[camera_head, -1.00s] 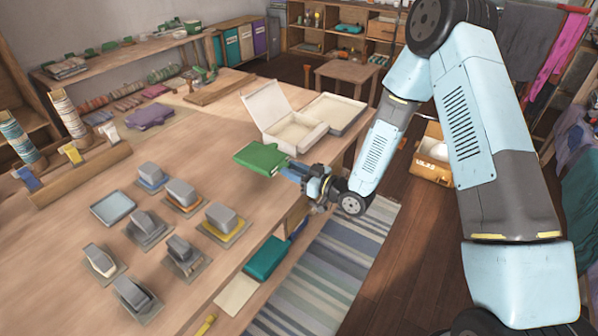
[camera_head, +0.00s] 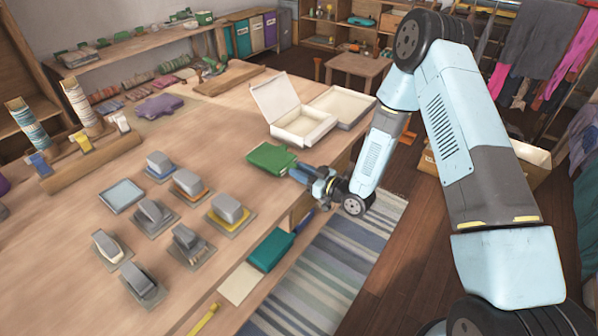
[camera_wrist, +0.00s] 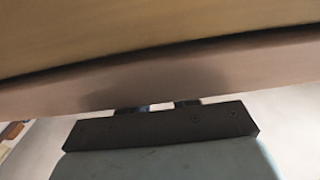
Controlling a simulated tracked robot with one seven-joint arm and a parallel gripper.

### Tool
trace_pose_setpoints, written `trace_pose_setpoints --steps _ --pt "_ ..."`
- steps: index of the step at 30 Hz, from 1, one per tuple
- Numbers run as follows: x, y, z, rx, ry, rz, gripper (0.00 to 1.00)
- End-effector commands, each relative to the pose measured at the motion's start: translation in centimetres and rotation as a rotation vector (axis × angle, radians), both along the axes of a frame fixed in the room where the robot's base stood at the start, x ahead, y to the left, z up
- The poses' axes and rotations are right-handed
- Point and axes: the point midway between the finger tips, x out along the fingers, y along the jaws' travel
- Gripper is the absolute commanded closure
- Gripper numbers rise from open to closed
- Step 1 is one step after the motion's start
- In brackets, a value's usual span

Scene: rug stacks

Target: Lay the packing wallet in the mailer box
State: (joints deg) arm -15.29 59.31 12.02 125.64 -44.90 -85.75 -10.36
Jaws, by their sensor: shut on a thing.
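The packing wallet appears to be the flat green piece (camera_head: 272,157) at the end of my arm, over the right part of the workbench. My gripper (camera_head: 300,171) is shut on its near right edge. I cannot tell how far it is above the bench. The mailer box (camera_head: 303,137) is white, with its lid raised at the back left and its inside looking empty. It stands just beyond the wallet, apart from it. In the wrist view, a blurred tan and brown surface fills the space past the dark gripper body (camera_wrist: 160,122); the fingertips are hidden.
A shallow white tray (camera_head: 352,117) sits right of the box. Several grey blocks on flat bases (camera_head: 230,208) and a pale blue tray (camera_head: 122,196) occupy the near bench. A purple cloth (camera_head: 160,106) lies further left. A teal item (camera_head: 270,250) is below the bench edge.

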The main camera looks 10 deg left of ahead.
Motion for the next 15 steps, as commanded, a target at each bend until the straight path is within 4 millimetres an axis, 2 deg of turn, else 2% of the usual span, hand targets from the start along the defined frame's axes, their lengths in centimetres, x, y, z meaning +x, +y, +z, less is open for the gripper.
trace_pose_setpoints --steps 4,5,12,15 --pt "0.01 0.03 -0.25 0.002 -0.001 0.000 1.00" --pt "-0.01 0.01 -0.29 0.000 0.000 0.000 0.69" --pt "-0.02 0.04 -0.26 0.000 0.000 0.000 0.46" --pt "-0.03 0.06 -0.26 0.000 0.000 0.001 0.45"
